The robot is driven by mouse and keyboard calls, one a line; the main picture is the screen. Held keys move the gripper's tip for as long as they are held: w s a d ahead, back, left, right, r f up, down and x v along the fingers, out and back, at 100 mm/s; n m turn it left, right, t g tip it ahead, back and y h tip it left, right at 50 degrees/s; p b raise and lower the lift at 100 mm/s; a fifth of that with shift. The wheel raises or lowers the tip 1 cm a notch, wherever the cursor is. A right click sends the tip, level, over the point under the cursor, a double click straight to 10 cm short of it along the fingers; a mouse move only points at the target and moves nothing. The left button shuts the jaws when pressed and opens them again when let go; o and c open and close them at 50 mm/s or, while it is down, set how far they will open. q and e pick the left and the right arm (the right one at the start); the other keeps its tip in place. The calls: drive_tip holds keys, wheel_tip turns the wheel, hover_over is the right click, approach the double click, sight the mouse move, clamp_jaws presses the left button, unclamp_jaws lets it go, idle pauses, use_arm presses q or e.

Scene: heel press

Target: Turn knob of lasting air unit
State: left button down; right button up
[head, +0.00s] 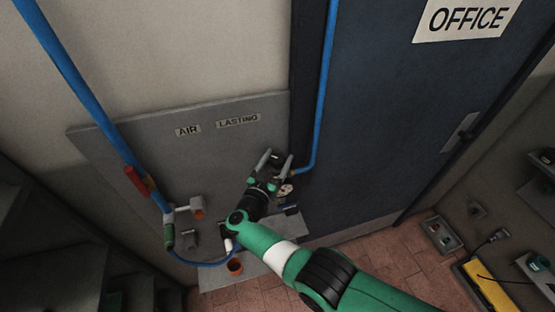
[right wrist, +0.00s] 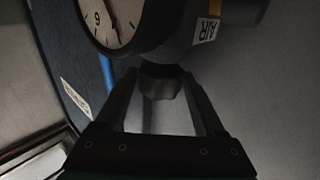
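The lasting air unit is on the grey panel (head: 130,150) with the labels "AIR" and "LASTING". My right gripper (head: 274,160) is in front of this panel, at the lower end of the right blue pipe. In the right wrist view the unit's round gauge (right wrist: 118,22) is at the upper left, beside an "AIR" label. A dark knob (right wrist: 160,83) hangs below the unit's body. The fingers of my right gripper (right wrist: 161,90) stand apart, with their tips on either side of the knob. Contact with it is not clear. My left gripper is not in view.
A blue pipe (head: 85,85) with a red handle (head: 136,180) runs down on the left. A dark blue door (head: 400,120) is to the right. A yellow box (head: 482,282) is at lower right.

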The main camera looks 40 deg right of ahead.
sight(274, 164)
drive_tip(key=p+v, duration=0.1)
drive_tip(key=v, duration=0.1)
drive_tip(key=p+v, duration=0.1)
drive_tip(key=v, duration=0.2)
drive_tip(key=shift+r+p, duration=0.2)
drive_tip(key=shift+p, duration=0.15)
drive_tip(key=v, duration=0.6)
drive_tip(key=shift+a+f+p, duration=0.2)
drive_tip(key=shift+a+p, duration=0.1)
drive_tip(key=shift+p, duration=0.15)
drive_tip(key=shift+s, duration=0.15)
